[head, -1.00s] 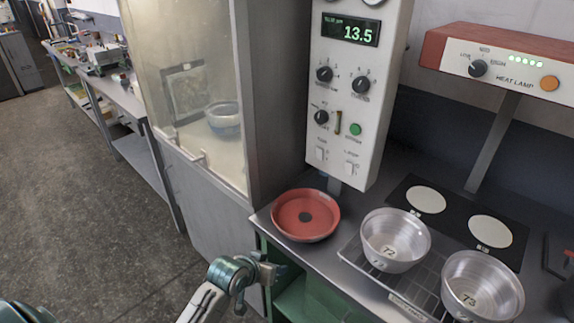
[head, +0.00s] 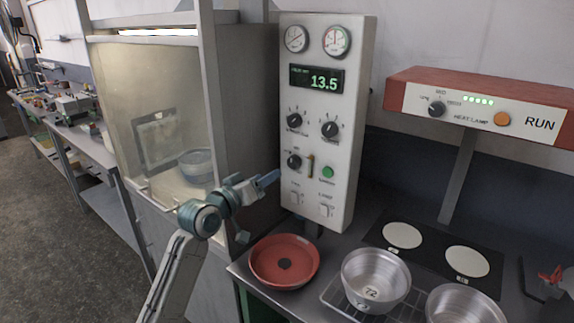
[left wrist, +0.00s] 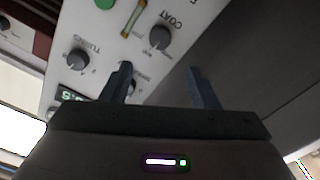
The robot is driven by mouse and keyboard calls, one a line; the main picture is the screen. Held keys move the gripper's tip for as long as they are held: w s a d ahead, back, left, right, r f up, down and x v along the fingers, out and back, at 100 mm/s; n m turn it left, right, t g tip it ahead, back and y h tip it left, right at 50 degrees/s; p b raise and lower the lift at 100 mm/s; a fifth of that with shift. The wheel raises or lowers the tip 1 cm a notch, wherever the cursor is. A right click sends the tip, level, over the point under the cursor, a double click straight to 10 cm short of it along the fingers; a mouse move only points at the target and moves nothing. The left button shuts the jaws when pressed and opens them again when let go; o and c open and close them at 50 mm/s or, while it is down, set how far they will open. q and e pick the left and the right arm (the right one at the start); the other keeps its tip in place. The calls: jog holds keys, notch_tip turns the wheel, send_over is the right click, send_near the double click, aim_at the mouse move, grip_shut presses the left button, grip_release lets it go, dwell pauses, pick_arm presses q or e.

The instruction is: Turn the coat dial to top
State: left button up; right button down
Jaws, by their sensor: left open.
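The coat dial (head: 294,161) is the dark lower-left knob on the white control panel (head: 345,100). A narrow yellowish indicator stands to its right. In the left wrist view the panel appears turned over, and the coat dial (left wrist: 160,37) shows beside its COAT label. The exact direction of its pointer is too small to tell. My left gripper (head: 267,180) is left of the panel's lower part, a little below the dial. It also shows in the left wrist view (left wrist: 159,70), fingers apart with nothing between them. My right gripper is not in view.
Two more dials (head: 295,120) (head: 329,129), a green button (head: 328,172) and switches (head: 326,211) surround the coat dial. A glass-fronted cabinet (head: 245,110) stands close on the left. Below are a red pan (head: 284,261) and metal pans (head: 374,277). A heat lamp (head: 485,108) is at right.

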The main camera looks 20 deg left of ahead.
aim_at(291, 163)
pick_arm(q)
jog(key=p+x, duration=0.2)
jog(key=x, duration=0.7)
jog(key=shift+s+p, duration=0.1)
jog(key=shift+p, duration=0.25)
jog(key=shift+w+d+f, duration=0.1)
jog(key=shift+w+d, duration=0.15)
jog(key=shift+w, duration=0.35)
jog(key=c, duration=0.9)
jog(key=shift+c, duration=0.2)
